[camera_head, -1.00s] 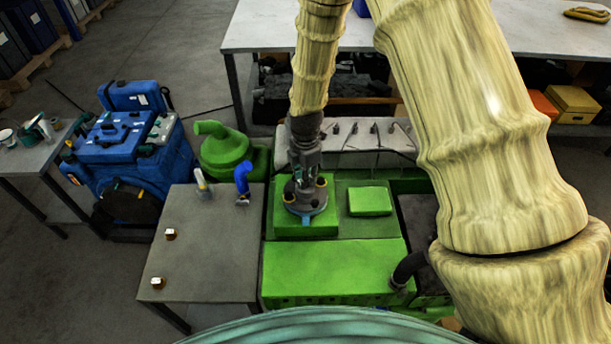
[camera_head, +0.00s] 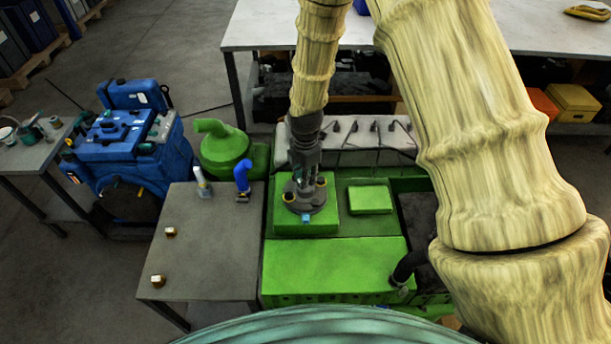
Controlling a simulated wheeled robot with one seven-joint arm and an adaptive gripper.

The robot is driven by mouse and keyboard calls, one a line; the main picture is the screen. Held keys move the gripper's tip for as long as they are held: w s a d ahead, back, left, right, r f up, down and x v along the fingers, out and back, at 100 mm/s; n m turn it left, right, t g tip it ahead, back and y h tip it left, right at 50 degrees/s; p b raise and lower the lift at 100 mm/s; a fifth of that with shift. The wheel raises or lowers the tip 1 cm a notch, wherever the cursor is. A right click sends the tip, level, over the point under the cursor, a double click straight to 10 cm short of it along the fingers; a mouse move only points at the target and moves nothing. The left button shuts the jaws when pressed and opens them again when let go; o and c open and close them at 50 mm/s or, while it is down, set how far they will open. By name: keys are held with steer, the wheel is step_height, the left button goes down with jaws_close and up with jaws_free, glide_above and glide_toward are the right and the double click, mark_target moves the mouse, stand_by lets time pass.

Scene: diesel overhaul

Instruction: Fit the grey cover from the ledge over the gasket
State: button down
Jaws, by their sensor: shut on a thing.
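The grey cover (camera_head: 312,205) is a round grey piece with brass-coloured fittings at its sides. It is at the green raised block (camera_head: 283,226) on the engine. My gripper (camera_head: 300,184) points down from above and is shut on the cover's upper middle part. A small blue patch, likely the gasket (camera_head: 305,218), shows at the cover's front edge; the rest of it is hidden. The cover looks level and very low over the block, but I cannot tell whether it touches the gasket.
A grey ledge (camera_head: 205,260) at left holds two brass pieces (camera_head: 158,281), a blue elbow pipe (camera_head: 242,178) and a pale cylinder (camera_head: 202,185). A small green block (camera_head: 370,199) stands right of the cover. A black hose (camera_head: 408,268) is at front right.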

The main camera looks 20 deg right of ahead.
steer(key=c, duration=1.2)
jaws_free()
steer(key=shift+c, duration=0.2)
step_height(320, 180, up, 12)
